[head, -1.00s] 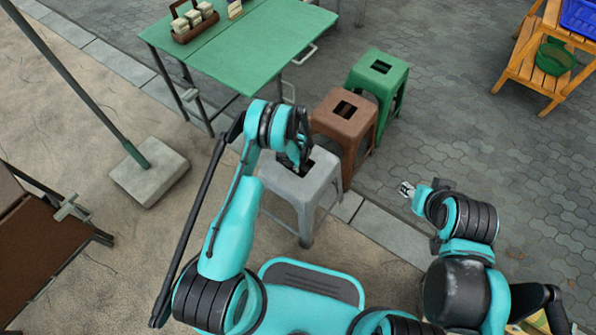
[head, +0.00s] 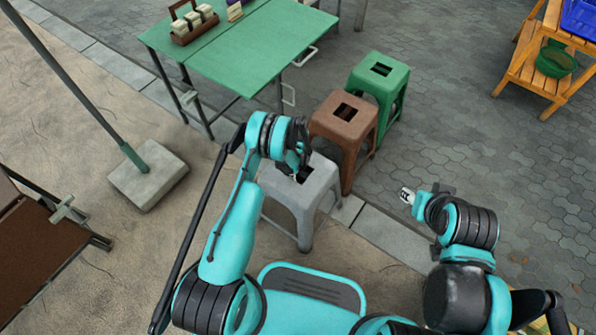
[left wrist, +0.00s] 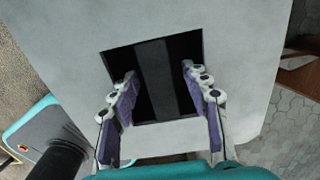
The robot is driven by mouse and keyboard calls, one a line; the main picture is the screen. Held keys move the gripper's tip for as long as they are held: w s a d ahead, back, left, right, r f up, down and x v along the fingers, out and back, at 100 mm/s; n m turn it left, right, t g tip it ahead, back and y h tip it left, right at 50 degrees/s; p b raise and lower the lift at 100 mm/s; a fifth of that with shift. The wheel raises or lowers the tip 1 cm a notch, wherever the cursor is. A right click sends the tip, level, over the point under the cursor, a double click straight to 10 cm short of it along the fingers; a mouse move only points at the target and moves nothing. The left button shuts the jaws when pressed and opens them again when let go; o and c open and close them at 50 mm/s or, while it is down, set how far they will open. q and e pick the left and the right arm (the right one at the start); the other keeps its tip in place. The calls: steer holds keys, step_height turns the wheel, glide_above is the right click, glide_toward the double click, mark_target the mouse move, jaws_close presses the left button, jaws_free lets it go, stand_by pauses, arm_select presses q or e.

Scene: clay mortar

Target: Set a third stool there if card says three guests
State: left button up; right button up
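A grey stool (head: 326,180) stands upright on the ground in front of me, with a square hole in its seat. My left gripper (head: 300,175) is over that seat. In the left wrist view the purple-padded fingers (left wrist: 158,78) are apart on either side of the hole in the grey seat (left wrist: 230,45), with nothing between them but the hole's dark interior and a bar; whether they touch the seat I cannot tell. A brown stool (head: 328,122) and a green stool (head: 366,80) stand behind it. A small card-like item (head: 234,12) is on the table, its writing unreadable. My right gripper (head: 407,195) is away from the stools.
A green folding table (head: 235,62) stands at the back, with a brown caddy (head: 182,38) of pale blocks on it. A pole in a concrete base (head: 150,182) is at left, beside a brown surface (head: 40,240). A wooden shelf (head: 525,72) is at far right. Paving between is clear.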

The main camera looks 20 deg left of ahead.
arm_select(q)
steer(key=s+r+n+t+p, duration=0.2)
steer(key=r+n, duration=0.3)
steer(key=r, duration=1.6)
steer(key=s+r+n+t+p, duration=0.15)
steer(key=r+n, duration=0.25)
steer(key=r, duration=1.6)
steer(key=s+r+n+t, duration=0.2)
steer(key=s+r+n, duration=0.4)
steer(key=s+r, duration=0.45)
steer(key=s+n+t, duration=0.1)
steer(key=s+n, duration=0.6)
steer(key=s, duration=0.5)
steer(key=shift+r+t+p, duration=0.35)
steer(key=shift+r, duration=0.05)
steer(key=shift+a, duration=0.1)
